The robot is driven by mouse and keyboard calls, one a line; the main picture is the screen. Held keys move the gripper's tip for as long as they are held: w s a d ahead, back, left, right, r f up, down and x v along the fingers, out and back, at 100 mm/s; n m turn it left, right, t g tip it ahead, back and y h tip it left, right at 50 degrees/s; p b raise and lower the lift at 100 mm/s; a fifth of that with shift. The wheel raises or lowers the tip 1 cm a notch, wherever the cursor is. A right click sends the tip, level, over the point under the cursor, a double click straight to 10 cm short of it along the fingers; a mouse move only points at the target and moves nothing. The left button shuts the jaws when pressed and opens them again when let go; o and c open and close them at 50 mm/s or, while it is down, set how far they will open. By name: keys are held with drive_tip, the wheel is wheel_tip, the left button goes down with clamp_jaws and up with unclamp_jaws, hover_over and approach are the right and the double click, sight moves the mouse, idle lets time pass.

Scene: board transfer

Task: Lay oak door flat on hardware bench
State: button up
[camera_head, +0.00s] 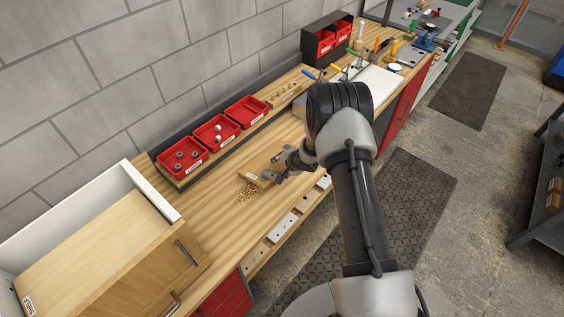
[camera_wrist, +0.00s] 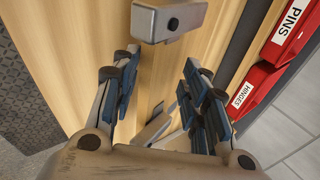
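The hardware bench (camera_head: 215,215) is a long wooden worktop along the block wall. I see nothing pinched between the pads. A grey metal block with a dark knob (camera_wrist: 168,22) is beyond the fingertips.
A wooden-fronted cabinet (camera_head: 145,272) with dark handles and a board labelled SHELF (camera_head: 85,248) fills the lower left.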

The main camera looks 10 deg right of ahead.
drive_tip(key=shift+r+g+p, duration=0.25)
drive_tip(key=shift+g+p, duration=0.25)
drive_tip(key=shift+p, duration=2.8)
drive_tip(key=shift+f, duration=0.15)
drive_tip(key=shift+s, duration=0.15)
drive_tip(key=shift+s+d+r+p, duration=0.1)
drive_tip(key=shift+s+d+r, duration=0.1)
drive_tip(key=shift+s, duration=0.25)
drive_tip(key=shift+s+d+r+p, duration=0.15)
drive_tip(key=shift+s+r, duration=0.1)
drive_tip(key=shift+s, duration=0.2)
drive_tip(key=shift+s+d+r+p, duration=0.1)
drive_tip(key=shift+s+d+r, duration=0.1)
drive_tip(key=shift+s, duration=0.25)
drive_tip(key=shift+o, duration=0.4)
drive_tip(key=o, duration=0.5)
